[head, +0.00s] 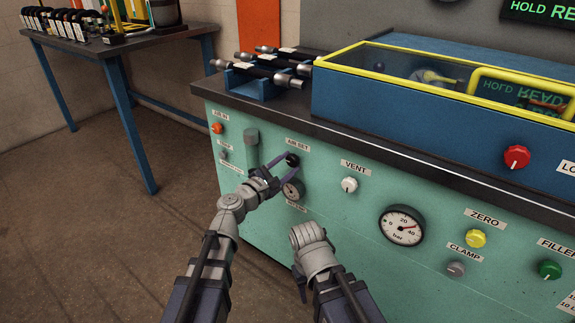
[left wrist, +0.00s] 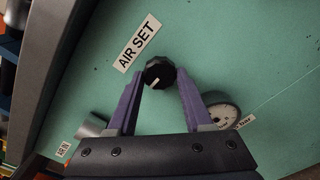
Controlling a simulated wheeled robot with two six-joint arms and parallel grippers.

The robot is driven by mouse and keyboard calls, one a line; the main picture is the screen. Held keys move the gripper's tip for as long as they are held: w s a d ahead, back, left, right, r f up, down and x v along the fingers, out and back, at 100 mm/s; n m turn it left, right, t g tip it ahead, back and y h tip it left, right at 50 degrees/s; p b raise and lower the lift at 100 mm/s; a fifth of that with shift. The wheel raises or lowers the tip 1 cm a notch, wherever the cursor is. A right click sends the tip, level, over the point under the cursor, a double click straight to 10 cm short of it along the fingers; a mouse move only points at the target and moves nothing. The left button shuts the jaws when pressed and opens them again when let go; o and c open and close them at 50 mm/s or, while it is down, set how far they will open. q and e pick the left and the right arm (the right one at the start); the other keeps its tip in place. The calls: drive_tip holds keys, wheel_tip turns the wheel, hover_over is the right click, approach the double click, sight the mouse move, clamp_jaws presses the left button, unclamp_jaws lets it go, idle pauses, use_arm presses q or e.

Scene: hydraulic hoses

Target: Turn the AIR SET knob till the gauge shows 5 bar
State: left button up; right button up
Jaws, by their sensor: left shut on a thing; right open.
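The black AIR SET knob (head: 292,159) sits on the green panel under its label. In the left wrist view the knob (left wrist: 159,73) has a white mark and lies between the purple fingertips. My left gripper (head: 277,172) is shut on the knob. A small round gauge (head: 292,190) is just below the knob, partly covered by my gripper; its needle is too small to read. In the left wrist view the gauge (left wrist: 222,113) is seen at a slant, its dial unreadable. My right gripper (head: 300,281) is low in front of the panel, open and away from the knob.
A white VENT knob (head: 349,184) and a larger bar gauge (head: 402,226) are to the right. A grey cylinder (head: 251,146) and an orange AIR IN fitting (head: 217,128) are to the left. Hoses lie in a blue rack (head: 255,84) on the bench.

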use_arm(q)
clamp_jaws()
drive_tip(key=shift+m, duration=0.3)
drive_tip(key=m, duration=0.6)
drive_tip(key=shift+r+m, duration=0.1)
drive_tip(key=shift+m, duration=0.2)
drive_tip(key=m, duration=0.4)
drive_tip(key=shift+r+m, duration=0.1)
drive_tip(key=shift+m, duration=1.9)
drive_tip(key=shift+s+m, duration=0.1)
drive_tip(key=shift+m, duration=0.2)
drive_tip(key=o, duration=1)
unclamp_jaws()
